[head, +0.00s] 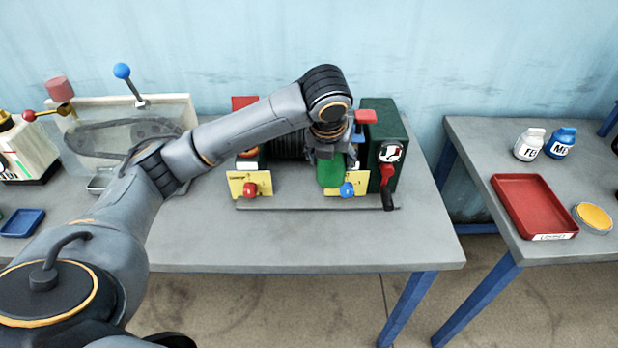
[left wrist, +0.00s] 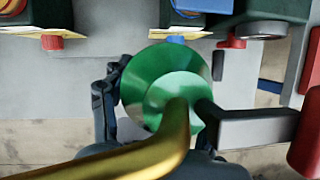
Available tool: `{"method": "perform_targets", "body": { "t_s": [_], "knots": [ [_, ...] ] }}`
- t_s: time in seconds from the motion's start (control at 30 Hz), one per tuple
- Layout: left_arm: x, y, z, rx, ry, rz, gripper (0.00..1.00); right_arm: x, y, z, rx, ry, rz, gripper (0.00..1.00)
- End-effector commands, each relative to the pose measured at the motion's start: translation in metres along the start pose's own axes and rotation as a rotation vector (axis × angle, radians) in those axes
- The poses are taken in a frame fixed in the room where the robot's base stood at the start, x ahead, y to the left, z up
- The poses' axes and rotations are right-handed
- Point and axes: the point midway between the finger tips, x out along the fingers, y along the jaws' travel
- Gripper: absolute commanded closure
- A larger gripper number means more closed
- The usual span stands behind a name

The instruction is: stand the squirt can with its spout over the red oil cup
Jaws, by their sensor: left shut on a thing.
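The squirt can shows in the head view as a green body (head: 330,171) in front of the winch-like machine, and in the left wrist view as a green cone (left wrist: 160,75) with a curved gold spout (left wrist: 150,155). My left gripper (head: 329,145) is shut on the can, with a finger on each side in the left wrist view (left wrist: 158,112). In the head view my wrist hides the spout. A small red round fitting (head: 250,190) sits on a yellow plate at the machine's left; I cannot tell surely whether it is the red oil cup. My right gripper is out of view.
A blue fitting (head: 347,190) is close beside the can, and a red lever with a black grip (head: 388,190) is right of it. The grey bench (head: 300,240) is clear in front. A red tray (head: 510,200) and two bottles are on the right table.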

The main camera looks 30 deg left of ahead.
Motion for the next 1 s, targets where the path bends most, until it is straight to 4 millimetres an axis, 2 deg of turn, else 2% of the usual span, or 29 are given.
{"method": "perform_targets", "body": {
  "t_s": [0.37, 0.5, 0.6, 0.87, 1.0],
  "knots": [
    [0.055, 0.067, 0.036, -0.007, 0.002, 0.006, 0.84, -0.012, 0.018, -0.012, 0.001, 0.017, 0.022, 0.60],
    [0.086, 0.084, 0.038, -0.005, 0.003, 0.004, 0.84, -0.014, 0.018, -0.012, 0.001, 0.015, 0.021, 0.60],
    [0.102, 0.092, 0.039, -0.003, 0.002, 0.003, 0.84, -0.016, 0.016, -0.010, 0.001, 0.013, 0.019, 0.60],
    [0.123, 0.104, 0.041, -0.002, 0.001, 0.003, 0.84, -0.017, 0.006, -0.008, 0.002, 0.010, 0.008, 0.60],
    [0.142, 0.104, 0.033, -0.001, 0.003, 0.002, 0.84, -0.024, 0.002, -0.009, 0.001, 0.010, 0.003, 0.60]
  ]
}}
